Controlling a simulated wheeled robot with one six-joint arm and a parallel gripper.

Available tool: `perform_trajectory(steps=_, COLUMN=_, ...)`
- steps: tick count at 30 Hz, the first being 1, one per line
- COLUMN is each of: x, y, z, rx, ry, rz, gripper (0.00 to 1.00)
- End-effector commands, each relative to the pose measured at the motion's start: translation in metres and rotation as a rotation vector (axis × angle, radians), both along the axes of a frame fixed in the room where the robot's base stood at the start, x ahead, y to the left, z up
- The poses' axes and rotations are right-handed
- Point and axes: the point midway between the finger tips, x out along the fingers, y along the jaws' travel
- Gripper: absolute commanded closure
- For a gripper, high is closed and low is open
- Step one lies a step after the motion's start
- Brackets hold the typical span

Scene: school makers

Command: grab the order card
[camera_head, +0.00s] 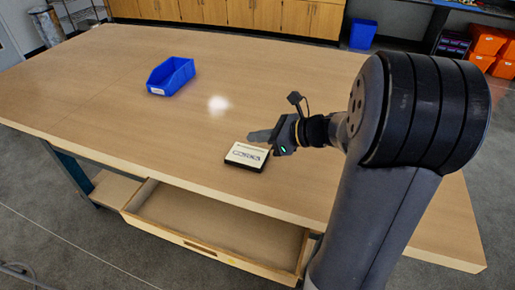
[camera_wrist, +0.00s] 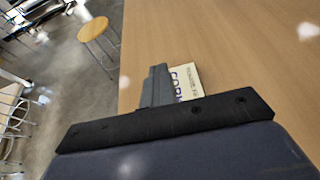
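The order card (camera_head: 246,155) is a small cream card with dark lettering and a dark edge, lying on the wooden table near its front edge. My gripper (camera_head: 262,136) is just above and behind the card in the head view, pointing left. In the wrist view, the grey fingers of my gripper (camera_wrist: 157,75) sit close together with no gap showing and hold nothing visible. The card (camera_wrist: 187,82) shows just right of them, partly hidden by the fingers and the dark gripper body. I cannot tell the exact height of the fingers above the table.
A blue bin (camera_head: 170,77) stands on the table (camera_head: 100,90) at the back left. An open, empty-looking drawer (camera_head: 215,222) juts out below the front edge. The tabletop around the card is otherwise clear. A round stool (camera_wrist: 92,29) stands on the floor beyond the table edge.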

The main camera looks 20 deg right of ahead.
Motion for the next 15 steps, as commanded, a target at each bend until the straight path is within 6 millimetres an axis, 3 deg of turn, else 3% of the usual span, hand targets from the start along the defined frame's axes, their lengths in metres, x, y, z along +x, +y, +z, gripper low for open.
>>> perform_trajectory(steps=3, x=0.0000, y=-0.0002, z=0.0095, rx=-0.001, ry=-0.001, rz=-0.001, gripper=1.00)
perform_trajectory(steps=12, x=0.0001, y=-0.0003, z=0.0117, rx=0.000, ry=-0.002, rz=-0.001, gripper=1.00)
perform_trajectory(steps=15, x=0.0001, y=-0.0003, z=0.0118, rx=0.000, ry=-0.003, rz=0.000, gripper=0.91)
